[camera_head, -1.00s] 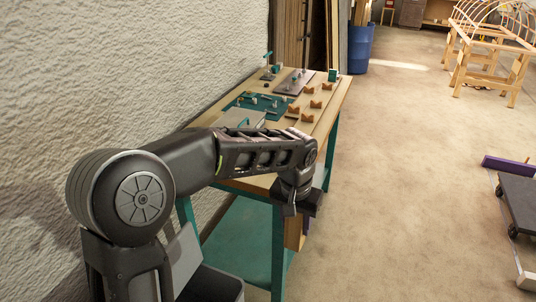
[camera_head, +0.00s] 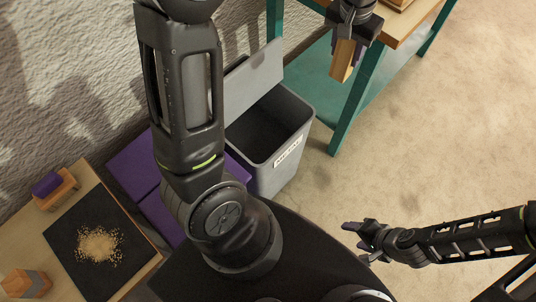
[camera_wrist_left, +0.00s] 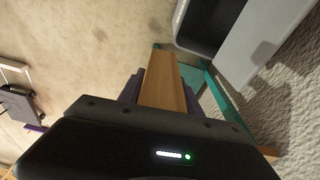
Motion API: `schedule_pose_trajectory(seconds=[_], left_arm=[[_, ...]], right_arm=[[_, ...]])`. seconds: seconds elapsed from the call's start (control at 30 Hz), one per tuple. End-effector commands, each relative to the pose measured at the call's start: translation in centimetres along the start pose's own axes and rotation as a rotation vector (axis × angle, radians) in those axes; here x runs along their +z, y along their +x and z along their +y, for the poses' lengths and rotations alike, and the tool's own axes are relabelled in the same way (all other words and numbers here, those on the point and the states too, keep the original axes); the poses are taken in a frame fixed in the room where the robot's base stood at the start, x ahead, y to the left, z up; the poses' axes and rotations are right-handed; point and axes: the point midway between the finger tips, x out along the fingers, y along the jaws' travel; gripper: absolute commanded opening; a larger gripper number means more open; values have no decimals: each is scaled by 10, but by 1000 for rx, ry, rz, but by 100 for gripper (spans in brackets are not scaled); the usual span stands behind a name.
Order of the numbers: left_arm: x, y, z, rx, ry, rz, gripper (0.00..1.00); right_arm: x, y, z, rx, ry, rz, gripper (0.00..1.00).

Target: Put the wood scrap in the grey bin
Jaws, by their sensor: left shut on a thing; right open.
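The wood scrap (camera_head: 342,62) is a short tan block. My left gripper (camera_head: 348,46) is shut on it, and the scrap hangs below the fingers beside the green-legged bench. In the left wrist view the scrap (camera_wrist_left: 163,82) shows between the purple fingers. The grey bin (camera_head: 268,180) stands left of and nearer than the scrap, with a label on its front. Its lid (camera_head: 254,76) is raised at the back and its dark inside looks empty. The bin's opening shows at the top of the wrist view. My right gripper (camera_head: 360,240) is open and empty over bare floor, right of the bin.
The workbench's teal leg (camera_head: 352,108) and lower shelf (camera_head: 325,82) are close to the scrap. Purple boxes (camera_head: 137,165) stand left of the bin. A small table with a black mat (camera_head: 75,235) bearing sawdust is at the lower left. Floor at right is clear.

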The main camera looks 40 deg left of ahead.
Motion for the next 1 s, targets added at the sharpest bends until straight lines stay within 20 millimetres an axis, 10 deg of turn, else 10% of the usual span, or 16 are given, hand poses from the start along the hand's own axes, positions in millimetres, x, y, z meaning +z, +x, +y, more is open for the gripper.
schedule_pose_trajectory(seconds=[0.7,1.0], left_arm=[[74,175,-113,14,51,-1,0],[101,217,-144,11,75,1,0]], right_arm=[[-6,181,77,9,12,17,62],[-8,226,96,12,15,23,62]])
